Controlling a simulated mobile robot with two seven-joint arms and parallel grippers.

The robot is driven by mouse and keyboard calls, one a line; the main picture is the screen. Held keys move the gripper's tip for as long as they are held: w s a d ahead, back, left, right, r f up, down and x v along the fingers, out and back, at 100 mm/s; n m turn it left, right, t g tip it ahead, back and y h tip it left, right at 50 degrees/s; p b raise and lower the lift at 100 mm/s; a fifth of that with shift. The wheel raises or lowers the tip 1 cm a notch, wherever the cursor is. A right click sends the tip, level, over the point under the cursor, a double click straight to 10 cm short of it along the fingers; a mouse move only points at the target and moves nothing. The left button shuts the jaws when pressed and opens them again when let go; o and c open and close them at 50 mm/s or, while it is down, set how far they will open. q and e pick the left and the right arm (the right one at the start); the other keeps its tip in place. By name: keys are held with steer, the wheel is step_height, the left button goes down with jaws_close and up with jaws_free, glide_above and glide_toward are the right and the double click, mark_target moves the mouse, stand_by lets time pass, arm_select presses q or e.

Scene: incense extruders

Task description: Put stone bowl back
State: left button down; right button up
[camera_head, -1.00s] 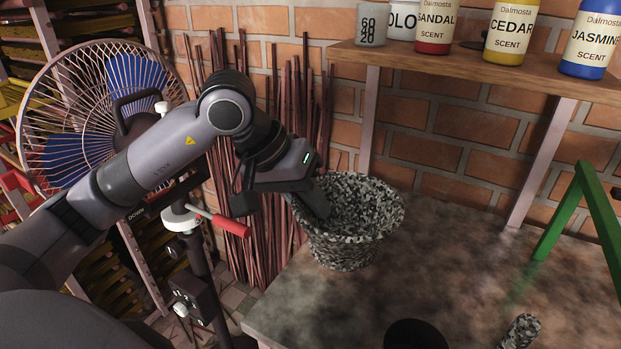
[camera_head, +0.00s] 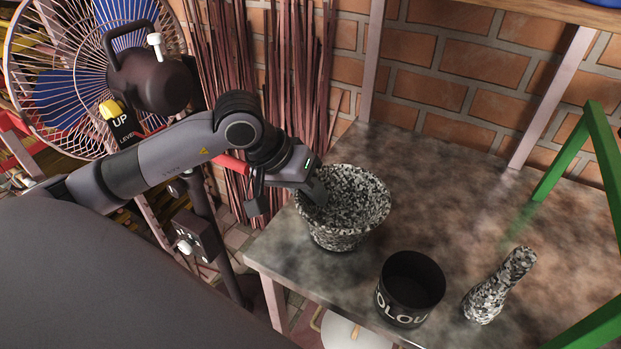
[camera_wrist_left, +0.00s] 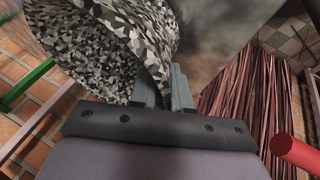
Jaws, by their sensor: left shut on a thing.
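The stone bowl (camera_head: 345,236) is speckled black, white and grey, and upright over the left part of the table (camera_head: 440,185). My left gripper (camera_head: 318,193) is shut on the left side of its rim. The left wrist view shows the gripper's fingers (camera_wrist_left: 166,88) gripping the wall of the bowl (camera_wrist_left: 105,45). I cannot tell for sure whether the bowl's base touches the tabletop. The bowl looks empty, though part of its inside is hidden by the fingers. My right gripper is not in view.
A black lettered cup (camera_head: 410,290) stands in front of the bowl, at right. A green frame (camera_head: 575,160) is at the right edge. Incense sticks (camera_head: 285,90) and a fan (camera_head: 75,85) are behind on the left.

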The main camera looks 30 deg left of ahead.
arm_select(q)
steer(key=shift+w, duration=0.1)
steer(key=shift+f, duration=0.1)
steer(key=c, duration=1.1)
jaws_free()
steer(key=shift+f, duration=0.1)
steer(key=shift+s+a+r, duration=0.15)
steer(key=shift+s+r, duration=0.05)
steer(key=shift+r, duration=0.25)
steer(key=v, duration=1.1)
steer(key=shift+s+r, duration=0.1)
steer(key=shift+s, duration=0.05)
